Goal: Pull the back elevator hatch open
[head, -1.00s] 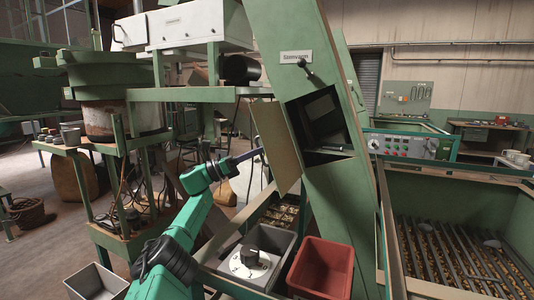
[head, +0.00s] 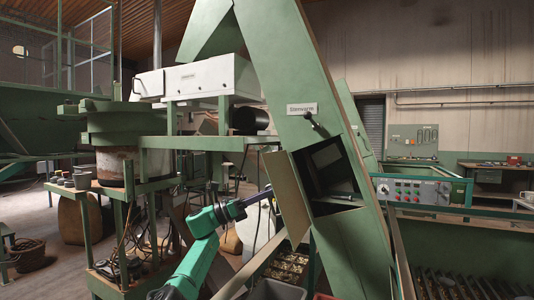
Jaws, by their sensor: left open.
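The elevator (head: 345,235) is a green slanted casing in the middle of the head view. Its hatch door (head: 287,198), a thin pale-green panel, stands swung out to the left of a dark opening (head: 328,168) in the casing. A small black knob (head: 311,117) sits above the opening, below a white label. My left gripper (head: 268,190) reaches in from the lower left and ends at the left edge of the door. It is open; its fingertips are small, and I cannot tell whether they touch the door. My right gripper is out of view.
A white box unit (head: 195,78) on a green frame stands left of the elevator. A control panel (head: 413,190) with knobs is at right. Grey and red bins are partly cut off at the bottom edge. Open floor shows at far left.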

